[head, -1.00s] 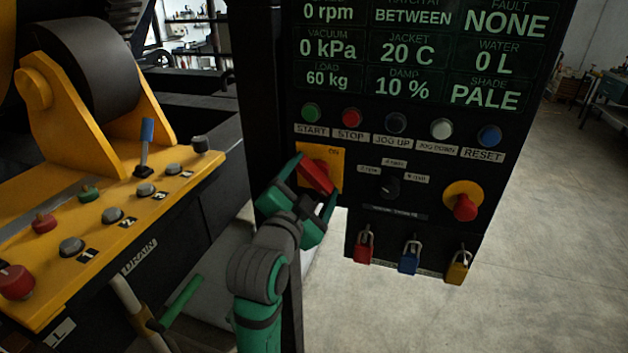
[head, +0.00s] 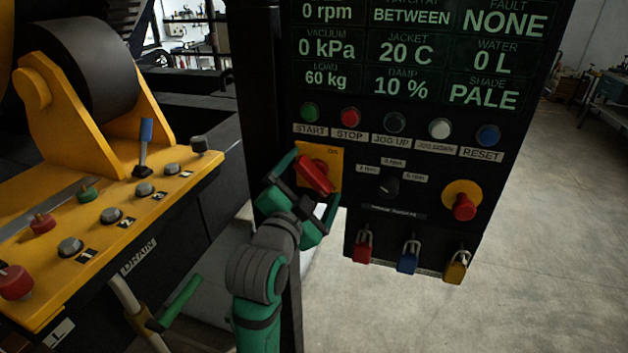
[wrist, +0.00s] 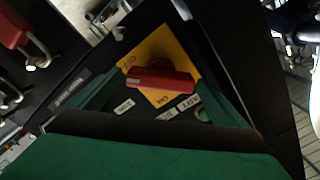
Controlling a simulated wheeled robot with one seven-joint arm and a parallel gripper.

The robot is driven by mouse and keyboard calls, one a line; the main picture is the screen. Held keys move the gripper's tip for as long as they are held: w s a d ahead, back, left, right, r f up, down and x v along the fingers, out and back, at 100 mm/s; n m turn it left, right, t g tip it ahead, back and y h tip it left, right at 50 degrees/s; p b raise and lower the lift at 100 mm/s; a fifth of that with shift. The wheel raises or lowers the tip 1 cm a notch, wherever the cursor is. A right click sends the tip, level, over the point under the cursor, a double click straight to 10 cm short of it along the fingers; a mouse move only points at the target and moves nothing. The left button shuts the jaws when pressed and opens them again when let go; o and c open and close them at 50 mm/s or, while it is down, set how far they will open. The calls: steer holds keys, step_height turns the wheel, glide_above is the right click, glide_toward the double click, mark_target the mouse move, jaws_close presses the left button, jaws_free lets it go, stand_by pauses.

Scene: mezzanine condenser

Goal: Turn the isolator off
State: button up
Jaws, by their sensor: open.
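The isolator is a red rotary handle (head: 316,174) on a yellow plate (head: 334,153), on the black control panel below the START and STOP buttons. The handle slants from upper left to lower right in the head view. The word ON shows at the plate's top. In the wrist view the red handle (wrist: 160,79) lies across the yellow plate (wrist: 150,52). My gripper (head: 313,178) is open at the isolator, with one green finger on each side of the handle. I cannot tell whether the fingers touch it.
Right of the isolator are a black selector knob (head: 388,187) and a red emergency button (head: 464,207). Red, blue (head: 408,258) and yellow padlocks hang below. A yellow console (head: 120,210) with buttons and a blue-tipped lever stands at the left. Open floor lies to the right.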

steer(key=v, duration=1)
steer(key=s+d+f+n+y, duration=0.1)
steer(key=s+f+n+y, duration=0.35)
steer(key=f, duration=0.85)
steer(key=s+d+f+n+y, duration=0.1)
steer(key=s+f+n, duration=0.5)
steer(key=f, duration=0.8)
steer(key=s+f, duration=0.3)
steer(key=s, duration=0.6)
steer(key=s+d+f+n+g, duration=0.1)
steer(key=s+f, duration=0.2)
steer(key=s, duration=0.5)
steer(key=s+f+n, duration=0.1)
steer(key=s+f, duration=0.2)
steer(key=s, duration=0.6)
steer(key=shift+s+d+f+g, duration=0.3)
steer(key=shift+d+f+g, duration=0.05)
steer(key=shift+g, duration=0.05)
